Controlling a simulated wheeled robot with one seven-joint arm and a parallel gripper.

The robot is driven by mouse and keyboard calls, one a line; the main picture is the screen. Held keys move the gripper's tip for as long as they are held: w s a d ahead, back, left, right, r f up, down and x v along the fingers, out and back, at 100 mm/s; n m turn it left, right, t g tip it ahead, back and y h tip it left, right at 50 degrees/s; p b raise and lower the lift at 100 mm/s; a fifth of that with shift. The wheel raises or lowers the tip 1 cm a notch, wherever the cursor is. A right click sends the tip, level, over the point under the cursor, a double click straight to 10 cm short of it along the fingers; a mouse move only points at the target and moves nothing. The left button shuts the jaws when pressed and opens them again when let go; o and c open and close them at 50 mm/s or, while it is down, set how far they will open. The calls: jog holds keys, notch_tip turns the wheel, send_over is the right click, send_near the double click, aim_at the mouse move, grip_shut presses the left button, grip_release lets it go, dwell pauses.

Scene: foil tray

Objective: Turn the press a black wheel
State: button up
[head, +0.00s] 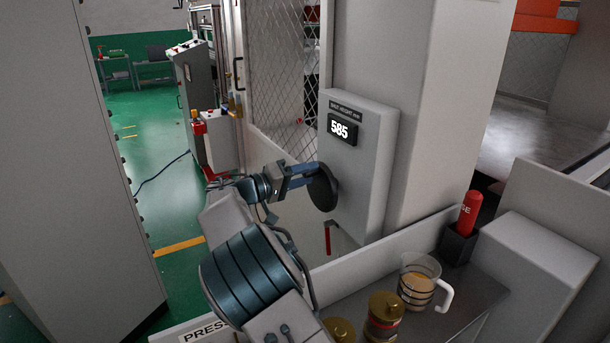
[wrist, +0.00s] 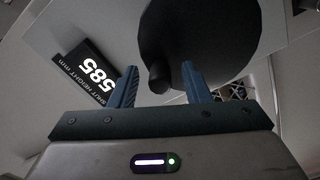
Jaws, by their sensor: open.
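The black wheel (head: 325,190) is mounted on the front of a light grey box below a display reading 585. In the wrist view the wheel (wrist: 215,35) fills the upper middle, and its dark handle (wrist: 159,78) points toward me. My gripper (head: 312,175) is at the wheel, its blue fingers reaching from the left. In the wrist view my gripper (wrist: 160,84) is open, with one finger on each side of the handle. Both fingers look apart from the handle, and whether either one touches the wheel's face I cannot tell.
The display (head: 341,130) is labelled shut height. At the lower right, a shelf (head: 470,288) holds a glass mug (head: 417,282), brass-topped jars (head: 384,312) and a red marker (head: 469,212) in a black holder. A mesh guard (head: 283,75) stands behind.

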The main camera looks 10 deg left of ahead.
jog(key=b+v, duration=0.2)
jog(key=v, duration=1.1)
jog(key=shift+s+a+b, duration=0.2)
jog(key=shift+a+b, duration=0.05)
jog(key=shift+b, duration=0.15)
